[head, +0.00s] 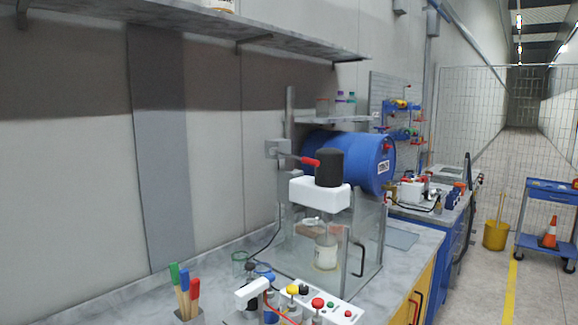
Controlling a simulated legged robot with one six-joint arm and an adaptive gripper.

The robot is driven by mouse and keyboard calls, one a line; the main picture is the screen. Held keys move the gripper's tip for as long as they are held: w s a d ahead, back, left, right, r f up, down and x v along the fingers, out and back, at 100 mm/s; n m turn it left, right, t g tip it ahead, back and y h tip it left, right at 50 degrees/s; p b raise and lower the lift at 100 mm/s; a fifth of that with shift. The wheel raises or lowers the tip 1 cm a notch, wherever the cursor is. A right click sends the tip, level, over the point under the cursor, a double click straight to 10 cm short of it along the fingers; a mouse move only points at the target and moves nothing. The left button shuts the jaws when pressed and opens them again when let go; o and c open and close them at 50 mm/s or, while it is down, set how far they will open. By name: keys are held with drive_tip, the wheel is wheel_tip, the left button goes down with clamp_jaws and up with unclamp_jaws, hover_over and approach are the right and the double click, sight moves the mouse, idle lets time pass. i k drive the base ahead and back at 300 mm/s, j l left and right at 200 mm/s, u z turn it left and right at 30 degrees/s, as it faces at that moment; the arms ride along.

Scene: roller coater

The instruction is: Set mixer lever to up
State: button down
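The mixer stands on the grey bench. It has a black cylindrical motor (329,167) on a white housing (320,195), with a clear guard box (345,245) below. The mixer lever (311,162) has a red grip on a dark rod. The rod runs from a grey bracket (279,148) toward the motor and slopes slightly down to the right. The grip's tip is in front of or close beside the motor; I cannot tell if they touch. A white container (326,254) sits inside the guard. My gripper is not in view.
A blue drum (352,160) lies behind the mixer. A control box with buttons (318,303), bottles and a holder with colored-handled tools (187,290) stand on the near bench. A shelf (180,25) overhangs at upper left. Open floor lies at right.

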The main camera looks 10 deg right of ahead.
sight(296, 158)
drive_tip(key=k+j, duration=0.1)
drive_tip(key=j, duration=0.15)
drive_tip(key=i+l+u, duration=0.15)
drive_tip(key=l, duration=0.2)
drive_tip(key=i+l+u, duration=0.1)
drive_tip(key=l, duration=0.3)
drive_tip(key=i+l+u, duration=0.15)
drive_tip(key=l, duration=0.25)
drive_tip(key=i+l+u, duration=0.1)
drive_tip(key=l, duration=0.3)
drive_tip(key=i+l+u, duration=0.15)
drive_tip(key=l, duration=0.25)
